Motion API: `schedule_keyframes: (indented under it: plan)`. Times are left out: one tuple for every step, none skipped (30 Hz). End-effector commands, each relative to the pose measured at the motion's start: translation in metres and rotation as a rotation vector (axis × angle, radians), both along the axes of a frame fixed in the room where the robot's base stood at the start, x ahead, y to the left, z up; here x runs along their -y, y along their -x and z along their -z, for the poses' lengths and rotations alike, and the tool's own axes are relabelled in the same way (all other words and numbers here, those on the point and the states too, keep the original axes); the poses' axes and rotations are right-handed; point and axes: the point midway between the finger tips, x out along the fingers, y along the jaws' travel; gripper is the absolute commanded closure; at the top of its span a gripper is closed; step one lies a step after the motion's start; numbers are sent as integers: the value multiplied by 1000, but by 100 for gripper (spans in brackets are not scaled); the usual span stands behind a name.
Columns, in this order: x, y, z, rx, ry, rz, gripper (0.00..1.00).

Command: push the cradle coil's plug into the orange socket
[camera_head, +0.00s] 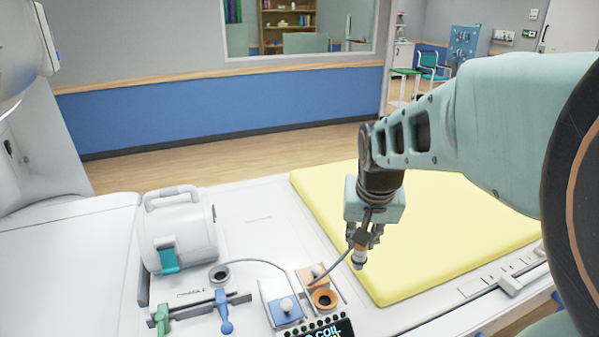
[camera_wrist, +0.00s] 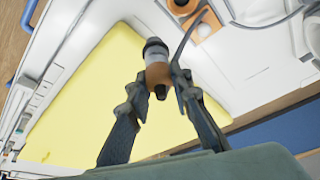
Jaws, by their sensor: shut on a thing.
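My gripper (camera_head: 362,236) is shut on a plug (camera_head: 358,258) and holds it above the bed, near the edge of the yellow pad. In the wrist view the plug (camera_wrist: 157,66) has an orange collar and a dark and pale end, gripped between both fingers (camera_wrist: 157,84). A dark cable (camera_head: 335,268) runs from it down toward the orange block. The white cradle coil (camera_head: 185,235) stands left, with a handle and teal latch.
A blue block (camera_head: 285,313) with a pale knob lies left of the orange socket, and a grey cable (camera_head: 255,261) arcs to it. The yellow pad (camera_head: 440,235) fills the right.

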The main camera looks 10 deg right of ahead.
Motion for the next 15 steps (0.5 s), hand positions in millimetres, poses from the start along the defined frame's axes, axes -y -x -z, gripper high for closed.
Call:
schedule_keyframes:
  plan:
    - [-6, -2, -5, 14, 4, -4, 100]
    - [-9, -2, -5, 14, 5, -5, 100]
    - [-13, -3, -5, 14, 5, -5, 100]
    - [-16, -3, -5, 14, 5, -5, 100]
    - [-19, -4, -5, 15, 4, -5, 100]
    - [-24, -4, -5, 15, 4, -5, 100]
    - [-27, -5, -5, 14, 4, -6, 100]
    - [-30, -5, -5, 14, 4, -6, 100]
    - [-34, -6, -5, 14, 5, -7, 100]
    - [-37, -6, -5, 14, 5, -7, 100]
    - [-40, -6, -5, 14, 5, -7, 100]
    - [-44, -7, -5, 15, 4, -9, 100]
    - [-47, -8, -5, 16, 4, -7, 100]
    - [-50, -8, -5, 16, 4, -7, 100]
    - [-54, -9, -5, 16, 4, -8, 100]
